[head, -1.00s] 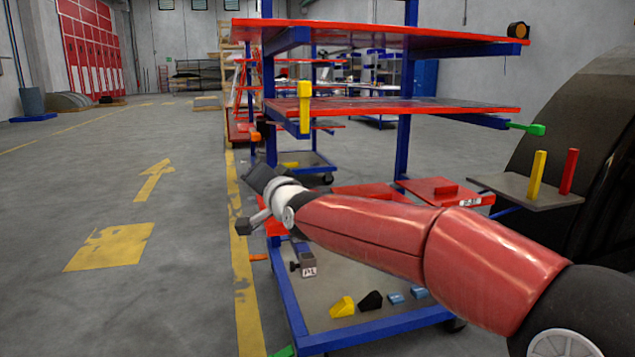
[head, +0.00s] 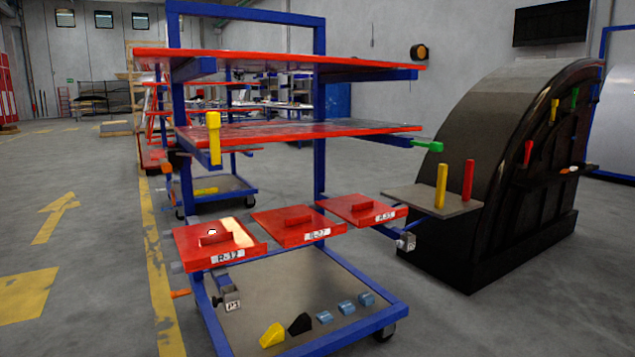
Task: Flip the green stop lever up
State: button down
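A green lever (head: 427,145) sticks out to the right from the end of the middle red shelf (head: 300,132), lying roughly level with a slight tilt. A second, small green piece (head: 575,97) stands upright on the face of the dark nosecone (head: 500,190) at the right. I cannot tell from the picture which of the two is the stop lever. My gripper is not in view, and no part of my arm shows.
A blue-framed cart with red shelves fills the middle. Its lower red trays (head: 290,236) carry labels. Yellow (head: 441,185) and red (head: 467,180) upright levers stand on a grey plate (head: 400,197) before the nosecone. Open floor (head: 90,240) lies left.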

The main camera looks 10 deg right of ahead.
aim_at(434, 146)
jog(key=z, duration=0.9)
